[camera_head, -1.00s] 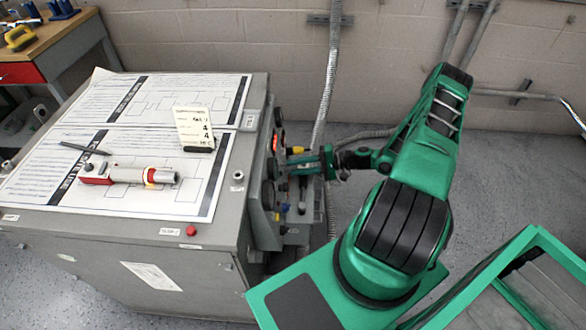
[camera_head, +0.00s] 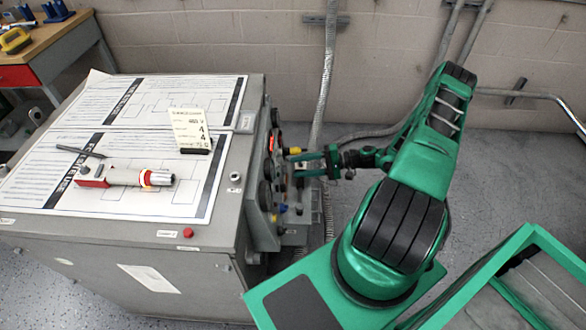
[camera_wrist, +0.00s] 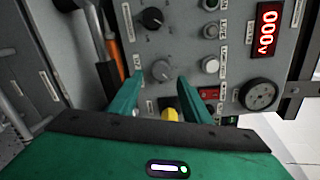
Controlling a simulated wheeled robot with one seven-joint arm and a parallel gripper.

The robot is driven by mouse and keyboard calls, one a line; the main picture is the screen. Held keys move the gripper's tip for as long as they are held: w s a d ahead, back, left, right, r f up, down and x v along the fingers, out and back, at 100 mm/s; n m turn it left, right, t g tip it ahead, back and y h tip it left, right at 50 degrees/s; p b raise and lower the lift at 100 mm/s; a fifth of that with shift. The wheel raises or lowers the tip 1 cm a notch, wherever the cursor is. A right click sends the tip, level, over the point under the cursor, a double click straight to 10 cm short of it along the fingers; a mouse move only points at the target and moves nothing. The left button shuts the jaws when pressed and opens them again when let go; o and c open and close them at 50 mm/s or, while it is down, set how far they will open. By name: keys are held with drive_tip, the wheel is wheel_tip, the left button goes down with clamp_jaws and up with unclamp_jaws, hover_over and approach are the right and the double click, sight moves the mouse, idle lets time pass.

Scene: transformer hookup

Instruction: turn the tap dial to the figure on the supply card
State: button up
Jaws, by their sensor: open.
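The supply card (camera_head: 190,128) stands upright in a dark holder on the cabinet top; its larger figures look like 4s, but I cannot read it surely. In the wrist view the panel has a black pointer dial (camera_wrist: 152,18) at the top and a grey knob (camera_wrist: 162,70) below it, both with marks around them. I cannot tell which is the tap dial. My gripper (camera_wrist: 160,88) is open, its fingertips pointing at the panel near the grey knob, with no object seen held. It also shows in the head view (camera_head: 300,165), beside the panel. Contact cannot be told.
A red display (camera_wrist: 267,29) reads 000 V. Round buttons, a red switch (camera_wrist: 210,94), a black round fitting (camera_wrist: 258,94) and a yellow part (camera_wrist: 169,115) are close by. A red-and-grey tool (camera_head: 125,177) lies on the cabinet's papers. An orange-and-black handle (camera_wrist: 108,42) stands left of the dials.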

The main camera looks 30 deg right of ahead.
drive_tip(key=v, duration=0.8)
drive_tip(key=shift+d, duration=0.15)
drive_tip(key=s+a+r+n+g+h, duration=0.1)
drive_tip(key=s+r+g+h, duration=0.2)
drive_tip(key=r, duration=0.5)
drive_tip(key=s+a+r+n+g+h, duration=0.1)
drive_tip(key=s+r+n+g+h, duration=0.15)
drive_tip(key=r, duration=0.55)
drive_tip(key=s+a+r+n+g+h, duration=0.1)
drive_tip(key=s+r+g+h, duration=0.25)
drive_tip(key=r, duration=0.55)
drive_tip(key=s+a+r+h, duration=0.2)
drive_tip(key=s+r, duration=0.4)
drive_tip(key=s, duration=0.2)
drive_tip(key=s+a+r+m+h, duration=0.1)
drive_tip(key=s+a+r, duration=0.2)
drive_tip(key=s+r, duration=0.3)
drive_tip(key=shift+s+r+t+h, duration=0.4)
drive_tip(key=shift+s, duration=0.9)
